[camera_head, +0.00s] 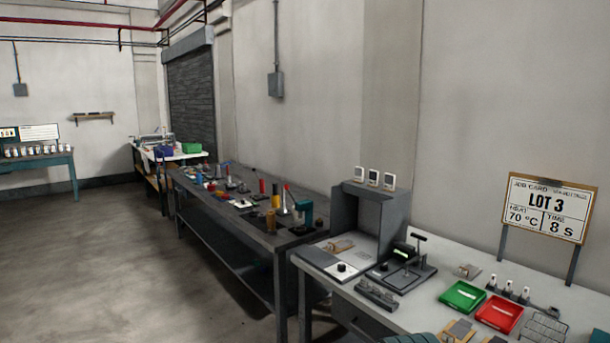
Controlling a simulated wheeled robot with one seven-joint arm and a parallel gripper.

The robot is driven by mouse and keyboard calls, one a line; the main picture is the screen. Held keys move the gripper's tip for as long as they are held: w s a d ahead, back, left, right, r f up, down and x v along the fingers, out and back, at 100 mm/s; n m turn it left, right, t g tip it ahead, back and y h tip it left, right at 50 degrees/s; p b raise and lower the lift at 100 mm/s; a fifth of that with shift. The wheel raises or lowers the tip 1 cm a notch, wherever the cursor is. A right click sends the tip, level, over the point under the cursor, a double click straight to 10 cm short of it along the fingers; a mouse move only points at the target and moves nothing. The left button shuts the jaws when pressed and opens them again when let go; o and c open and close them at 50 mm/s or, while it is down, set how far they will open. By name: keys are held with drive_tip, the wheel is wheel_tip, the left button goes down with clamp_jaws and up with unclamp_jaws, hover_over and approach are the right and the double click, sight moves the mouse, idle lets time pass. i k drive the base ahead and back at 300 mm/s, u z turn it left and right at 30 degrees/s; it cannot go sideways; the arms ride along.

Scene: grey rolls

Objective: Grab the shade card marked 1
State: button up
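Three small white upright items with dark faces stand in a row on top of a grey open-fronted booth (375,207). They are the left one (359,173), the middle one (373,176) and the right one (389,181). Any marks on them are too small to read, and I cannot tell whether they are shade cards. No card with a readable 1 shows. A small tan and grey piece (341,245) lies on the booth's floor.
The light bench (470,262) holds a dark press (403,268), a green tray (462,296), a red tray (499,313) and a wire rack (543,329). A job card sign (547,208) reads LOT 3. A cluttered dark bench (240,222) stands beyond. Open floor (110,270) lies left.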

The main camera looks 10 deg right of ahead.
sight(358, 170)
drive_tip(key=u, duration=0.6)
drive_tip(key=i, duration=2.85)
drive_tip(key=z, duration=1.5)
drive_tip(key=i, duration=0.75)
drive_tip(key=z, duration=0.7)
